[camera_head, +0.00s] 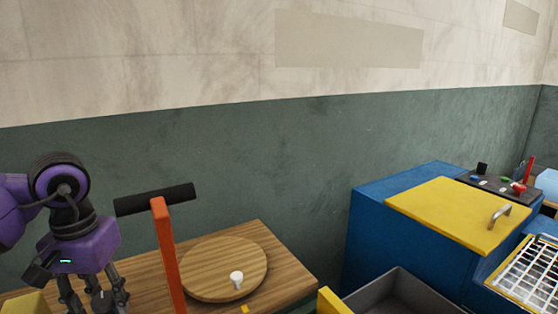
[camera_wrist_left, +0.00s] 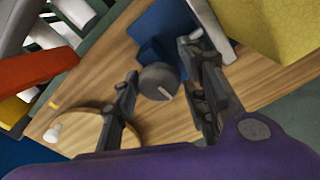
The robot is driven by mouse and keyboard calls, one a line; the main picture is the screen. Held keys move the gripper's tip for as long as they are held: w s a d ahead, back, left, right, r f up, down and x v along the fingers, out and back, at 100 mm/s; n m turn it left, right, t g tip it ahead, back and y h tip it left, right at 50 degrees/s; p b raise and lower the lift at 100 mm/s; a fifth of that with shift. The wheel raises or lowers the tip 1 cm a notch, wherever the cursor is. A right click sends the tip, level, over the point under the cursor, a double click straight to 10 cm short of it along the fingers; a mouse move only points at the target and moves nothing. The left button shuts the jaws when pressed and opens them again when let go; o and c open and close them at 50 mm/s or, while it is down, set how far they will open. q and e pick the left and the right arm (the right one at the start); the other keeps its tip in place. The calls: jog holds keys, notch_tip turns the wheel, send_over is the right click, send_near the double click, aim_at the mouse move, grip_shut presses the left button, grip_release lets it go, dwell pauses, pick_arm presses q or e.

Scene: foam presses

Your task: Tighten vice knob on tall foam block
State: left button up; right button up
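The vice knob (camera_wrist_left: 160,81) is a dark grey round knob with a pale line on its face. In the left wrist view it shows between the two fingers of my left gripper (camera_wrist_left: 162,62). The fingers are spread, with a gap on the right; contact on the left side is unclear. A blue vice body (camera_wrist_left: 165,35) shows behind the knob. A yellow foam block (camera_wrist_left: 270,25) fills the upper right; a yellow corner also shows in the head view (camera_head: 24,304). In the head view my left gripper (camera_head: 95,308) points down over the bench; the knob is hidden there. My right gripper is not in view.
An orange-red lever (camera_head: 168,255) with a black crossbar (camera_head: 155,199) rises beside my left gripper. A round wooden disc (camera_head: 210,270) with a white knob (camera_head: 236,279) lies on the wooden bench (camera_head: 285,270). A grey bin (camera_head: 400,290) and a blue machine (camera_head: 375,225) stand to the right.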

aim_at(103, 298)
pick_arm(q)
jog(key=shift+f, duration=0.1)
jog(key=shift+s+r, duration=0.1)
jog(key=shift+r, duration=0.2)
jog(key=shift+r+p, duration=1.75)
jog(key=shift+r, duration=1.45)
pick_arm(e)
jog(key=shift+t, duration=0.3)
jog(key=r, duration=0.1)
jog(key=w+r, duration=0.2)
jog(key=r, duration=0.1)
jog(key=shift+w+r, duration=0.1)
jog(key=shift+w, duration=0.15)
